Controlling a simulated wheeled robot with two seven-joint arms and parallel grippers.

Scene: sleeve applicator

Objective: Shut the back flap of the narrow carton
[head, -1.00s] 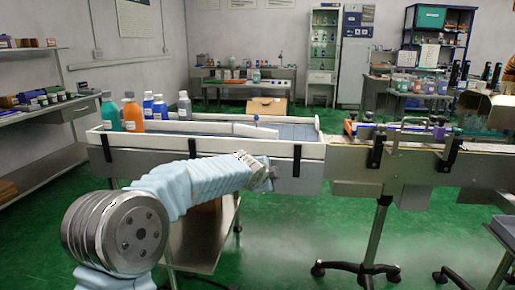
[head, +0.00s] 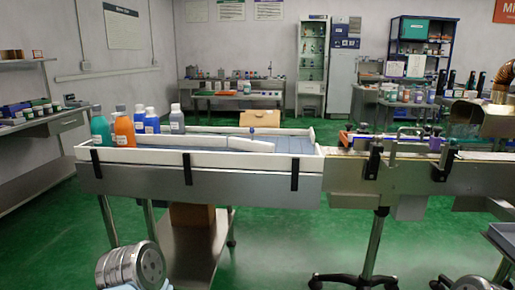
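No carton that I can identify for sure as the narrow carton is in view. A brown cardboard box (head: 260,118) stands in the background behind the conveyor; its flaps are too small to make out. Another brown box (head: 192,215) is under the conveyor's left part, on a low metal shelf; its top is hidden. Neither gripper is in view. Only a round metal joint of my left arm shows at the bottom left, and a small part of mine shows at the bottom right edge.
A white-railed conveyor table (head: 245,172) crosses the middle, joining a metal machine (head: 345,180) on the right. Several bottles, including an orange bottle (head: 124,130), stand at its left end. A side bench (head: 45,130) runs along the left wall. Green floor (head: 270,240) is open in front.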

